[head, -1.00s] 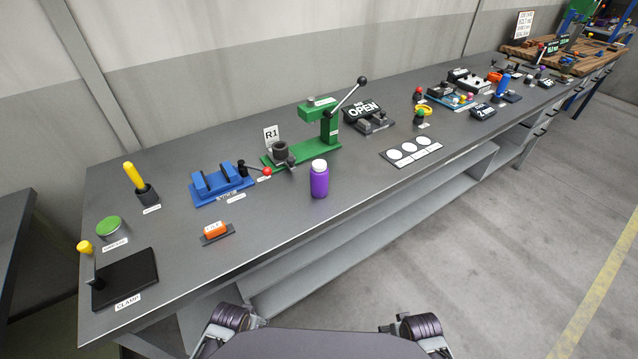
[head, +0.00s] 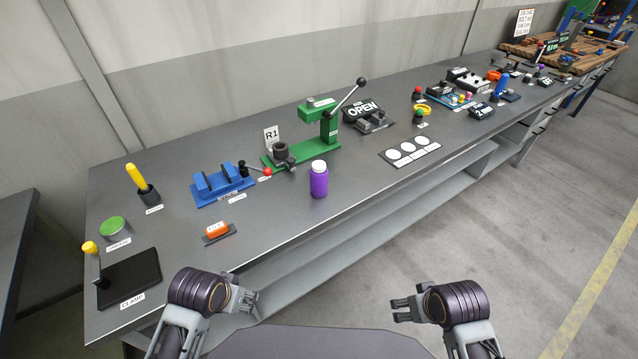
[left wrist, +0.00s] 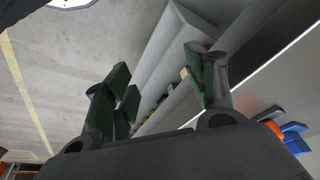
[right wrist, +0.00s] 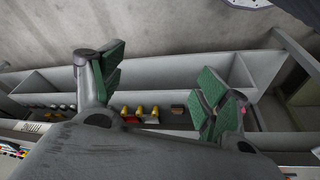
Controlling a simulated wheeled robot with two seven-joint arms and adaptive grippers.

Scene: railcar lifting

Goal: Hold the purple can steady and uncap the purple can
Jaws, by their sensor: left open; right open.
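The purple can (head: 319,182) stands upright near the front edge of the grey bench, with its white cap (head: 319,166) on top. My left gripper (head: 252,302) is open and empty, in front of the bench and lower left of the can; its parted green-padded fingers show in the left wrist view (left wrist: 160,85). My right gripper (head: 398,309) is open and empty, lower right of the can and off the bench; its spread fingers show in the right wrist view (right wrist: 158,85). Neither gripper touches the can.
Behind the can stands a green press (head: 325,130) with a long lever. Left are a blue fixture (head: 222,185), an orange item (head: 217,231) and a black clamp pad (head: 130,280). Right is a white-circled plate (head: 410,150). Below the bench top are open shelves (head: 380,215).

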